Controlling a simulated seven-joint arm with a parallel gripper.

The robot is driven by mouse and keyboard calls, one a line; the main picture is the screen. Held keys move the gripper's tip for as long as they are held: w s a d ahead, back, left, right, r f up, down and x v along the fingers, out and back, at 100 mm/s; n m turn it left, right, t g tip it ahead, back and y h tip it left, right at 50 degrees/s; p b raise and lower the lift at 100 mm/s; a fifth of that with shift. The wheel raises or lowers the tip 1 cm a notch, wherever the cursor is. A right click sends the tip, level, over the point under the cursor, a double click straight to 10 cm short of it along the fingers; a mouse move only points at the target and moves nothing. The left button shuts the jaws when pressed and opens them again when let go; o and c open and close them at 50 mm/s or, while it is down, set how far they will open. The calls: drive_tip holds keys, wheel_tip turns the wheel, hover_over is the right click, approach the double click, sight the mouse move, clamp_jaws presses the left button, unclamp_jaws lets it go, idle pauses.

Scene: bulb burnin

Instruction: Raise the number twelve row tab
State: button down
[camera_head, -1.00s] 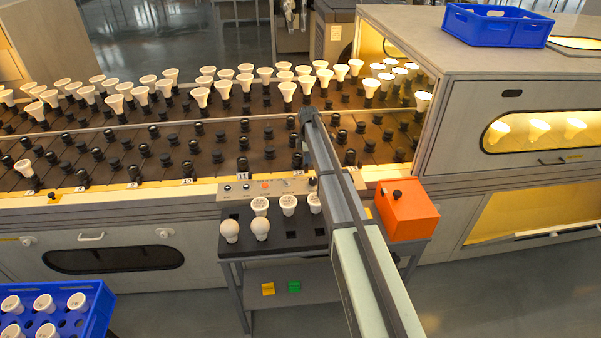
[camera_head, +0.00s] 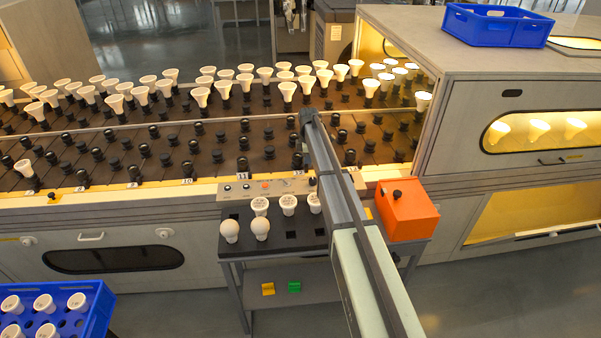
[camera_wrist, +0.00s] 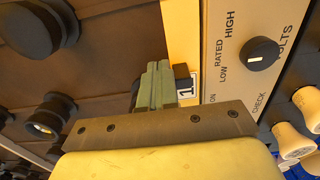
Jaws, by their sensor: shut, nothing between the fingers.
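My gripper (camera_wrist: 158,86) is shut and empty in the wrist view, its greenish fingers pressed together over the edge of the yellow strip (camera_wrist: 181,30). Only a "1" can be read there; the rest is covered. I cannot tell whether the fingers touch the tab. In the head view my arm hides the gripper and this tab. The label for row 11 (camera_head: 242,175) shows to the left of my arm on the yellow strip.
A control panel with a black knob (camera_wrist: 260,54) lies just right of the fingers. Black sockets (camera_wrist: 45,118) stand to the left. Several bulbs sit on a black rack (camera_head: 290,238) in front of the panel. An orange box (camera_head: 406,212) stands right of my arm.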

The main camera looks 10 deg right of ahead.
drive_tip(key=shift+s, duration=0.25)
idle(0.5)
drive_tip(key=shift+s+r, duration=0.25)
idle(0.4)
drive_tip(key=shift+r, duration=0.1)
drive_tip(key=shift+w+r, duration=0.7)
drive_tip(key=shift+r, duration=0.25)
wheel_tip(320, 180, up, 6)
drive_tip(key=shift+f, duration=0.1)
idle(0.8)
